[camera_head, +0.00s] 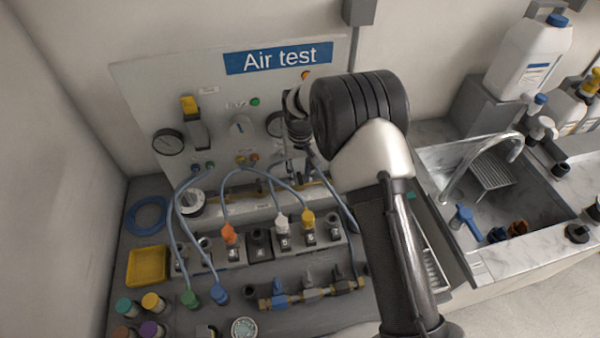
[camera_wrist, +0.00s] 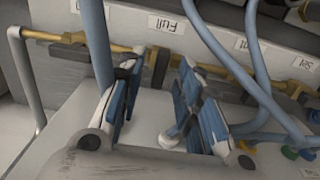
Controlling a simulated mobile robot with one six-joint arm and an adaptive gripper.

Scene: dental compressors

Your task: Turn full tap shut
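In the wrist view, an upside-down label reading "Full" (camera_wrist: 167,25) is on the pale panel edge. A brass pipe (camera_wrist: 210,70) runs below it. A dark grey piece, probably the full tap's handle (camera_wrist: 160,66), shows at the pipe between my fingertips. My gripper (camera_wrist: 158,72) is open, its two blue-padded fingers apart on either side of that piece. I cannot tell whether either finger touches it. In the head view, my gripper (camera_head: 298,135) is in front of the Air test panel (camera_head: 140,95), and my arm hides part of the pipe there.
A thick blue-grey hose (camera_wrist: 98,45) passes close by the left finger, and more hoses (camera_wrist: 225,65) curve past the right one. Below the panel stand hose connectors (camera_head: 230,237) and a brass valve row (camera_head: 312,292). A sink (camera_head: 535,195) is at the right.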

